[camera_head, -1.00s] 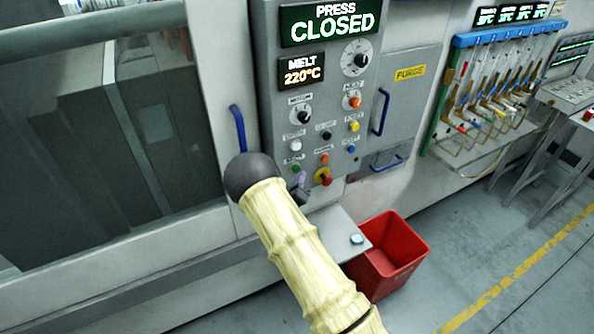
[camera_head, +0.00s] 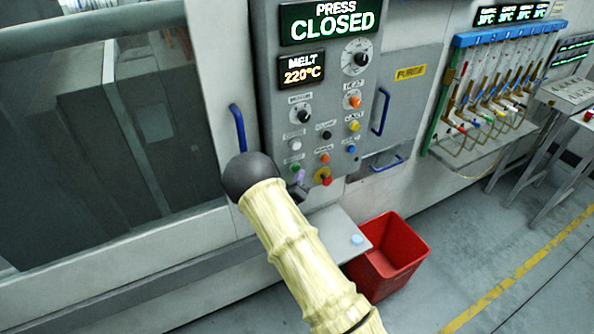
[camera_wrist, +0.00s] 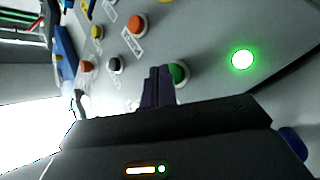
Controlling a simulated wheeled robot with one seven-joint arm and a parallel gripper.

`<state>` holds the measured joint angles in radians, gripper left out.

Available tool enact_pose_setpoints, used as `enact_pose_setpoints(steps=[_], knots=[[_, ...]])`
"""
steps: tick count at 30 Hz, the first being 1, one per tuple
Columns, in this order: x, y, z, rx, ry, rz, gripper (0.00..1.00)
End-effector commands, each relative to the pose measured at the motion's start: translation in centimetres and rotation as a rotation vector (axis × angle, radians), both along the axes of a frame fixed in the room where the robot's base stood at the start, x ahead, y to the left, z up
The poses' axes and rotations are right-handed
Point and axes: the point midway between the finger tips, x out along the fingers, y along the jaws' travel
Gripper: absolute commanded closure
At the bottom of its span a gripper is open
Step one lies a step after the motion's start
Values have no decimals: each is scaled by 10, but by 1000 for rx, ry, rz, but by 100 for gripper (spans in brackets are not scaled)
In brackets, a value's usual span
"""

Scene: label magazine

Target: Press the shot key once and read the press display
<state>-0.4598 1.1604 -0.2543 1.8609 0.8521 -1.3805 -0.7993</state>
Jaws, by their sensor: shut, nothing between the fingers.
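The press display (camera_head: 330,20) reads "PRESS CLOSED" in the head view. The control panel (camera_head: 275,110) below it carries several coloured keys; their small labels are blurred, so I cannot read which is the shot key. My gripper (camera_head: 300,178) is shut and empty at the panel's lower left, beside a green key (camera_head: 295,168). In the wrist view my shut fingers (camera_wrist: 158,76) stand just in front of the green key (camera_wrist: 178,72) and overlap its edge. Whether they touch it I cannot tell. A round white light with a green glow (camera_wrist: 242,60) shows to its right.
A melt display (camera_head: 302,70) reads 220°C. A red knob on a yellow base (camera_head: 326,179) sits close right of my fingers. A small ledge (camera_head: 338,232) with a pale blue disc (camera_head: 357,239) juts out below. A red bin (camera_head: 405,248) stands on the floor.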

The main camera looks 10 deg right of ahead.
Motion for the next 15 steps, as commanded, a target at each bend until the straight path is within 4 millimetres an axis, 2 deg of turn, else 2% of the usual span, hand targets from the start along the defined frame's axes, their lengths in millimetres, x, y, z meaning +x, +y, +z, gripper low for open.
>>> enact_pose_setpoints(steps=[15], knots=[[4, 1, 0, 1, 0, 0, 100]])
